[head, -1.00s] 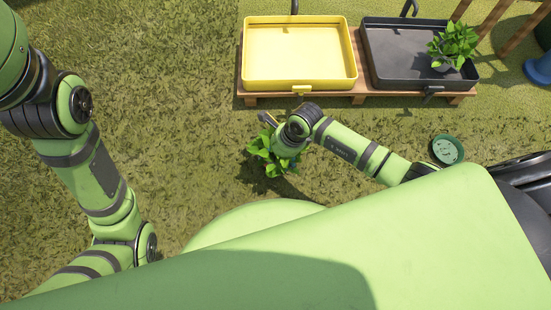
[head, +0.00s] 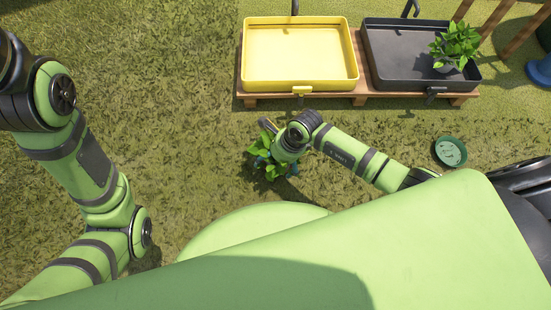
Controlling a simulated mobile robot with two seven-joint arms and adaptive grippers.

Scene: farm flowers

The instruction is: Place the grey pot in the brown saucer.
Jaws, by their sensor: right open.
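A leafy plant (head: 262,168) stands on the grass under my right gripper (head: 274,160). Its pot is hidden by the leaves and my arm, so its colour cannot be told. The gripper points down, is open, and its fingers are among the leaves, mostly hidden. A second leafy plant (head: 456,42) in a grey pot (head: 447,66) stands in the right part of the black tray (head: 388,60). No brown saucer shows; a round green dish (head: 451,152) lies on the grass at the right. My left gripper is out of view; only its arm shows at left.
A yellow tray (head: 300,85) sits beside the black one on a low wooden stand (head: 330,98). Wooden legs (head: 492,20) and a blue object (head: 540,72) stand at the upper right. The grass between the stand and my body is mostly clear.

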